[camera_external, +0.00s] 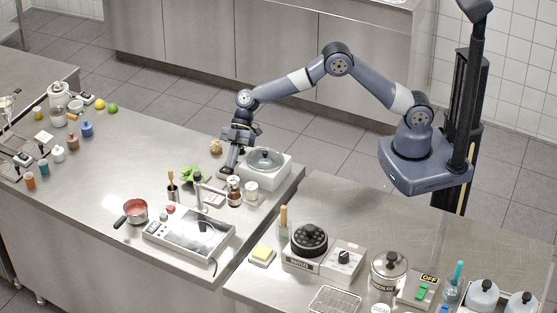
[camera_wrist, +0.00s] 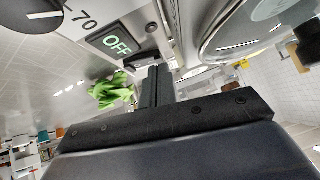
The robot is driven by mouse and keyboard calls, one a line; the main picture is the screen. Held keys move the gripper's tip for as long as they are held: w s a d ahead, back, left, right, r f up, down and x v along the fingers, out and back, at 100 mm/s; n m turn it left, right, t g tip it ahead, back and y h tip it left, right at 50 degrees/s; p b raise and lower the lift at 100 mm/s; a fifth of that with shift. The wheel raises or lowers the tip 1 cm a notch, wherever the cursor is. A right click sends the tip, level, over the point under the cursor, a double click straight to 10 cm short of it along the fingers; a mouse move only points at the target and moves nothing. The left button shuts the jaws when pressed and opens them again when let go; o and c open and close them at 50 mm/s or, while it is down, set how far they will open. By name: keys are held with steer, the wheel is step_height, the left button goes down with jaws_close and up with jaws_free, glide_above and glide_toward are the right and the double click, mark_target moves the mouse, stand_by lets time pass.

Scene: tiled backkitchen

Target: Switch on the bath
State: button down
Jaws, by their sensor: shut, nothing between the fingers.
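The bath (camera_external: 281,178) is a white box with a round glass lid, standing near the end of the left counter. In the wrist view its white front panel (camera_wrist: 88,18) shows a lit green "OFF" display (camera_wrist: 117,43), part of a "70" scale and a dark round knob (camera_wrist: 30,15). The glass lid (camera_wrist: 245,32) is at the upper right there. A small dark part beside the display is partly hidden behind my fingers. My gripper (camera_external: 227,170) points down, shut and empty, at the bath's left side. Its fingers (camera_wrist: 157,75) appear close to the panel; contact cannot be told.
Green leaves (camera_external: 190,174), small jars (camera_external: 234,188) and a tap (camera_external: 198,188) stand close to my gripper. A flat device (camera_external: 188,232) and red pan (camera_external: 135,210) sit nearer the front. Another hotplate unit (camera_external: 318,262) and a pot (camera_external: 389,270) occupy the right counter.

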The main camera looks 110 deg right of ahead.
steer(key=f+b, duration=0.1)
steer(key=b, duration=0.2)
steer(key=shift+s+a+f+t, duration=0.1)
steer(key=shift+a+t, duration=0.05)
steer(key=shift+t, duration=0.15)
steer(key=shift+r, duration=0.3)
steer(key=shift+w+d+r, duration=0.2)
steer(key=shift+w+d, duration=0.35)
steer(key=shift+d, duration=0.05)
steer(key=r, duration=0.4)
steer(key=shift+s+a+r+p, duration=0.15)
steer(key=shift+s+r+p, duration=0.1)
steer(key=shift+r+p, duration=0.1)
steer(key=s+a+b+v, duration=0.1)
steer(key=b+v, duration=0.1)
steer(key=v, duration=0.7)
steer(key=shift+s, duration=0.2)
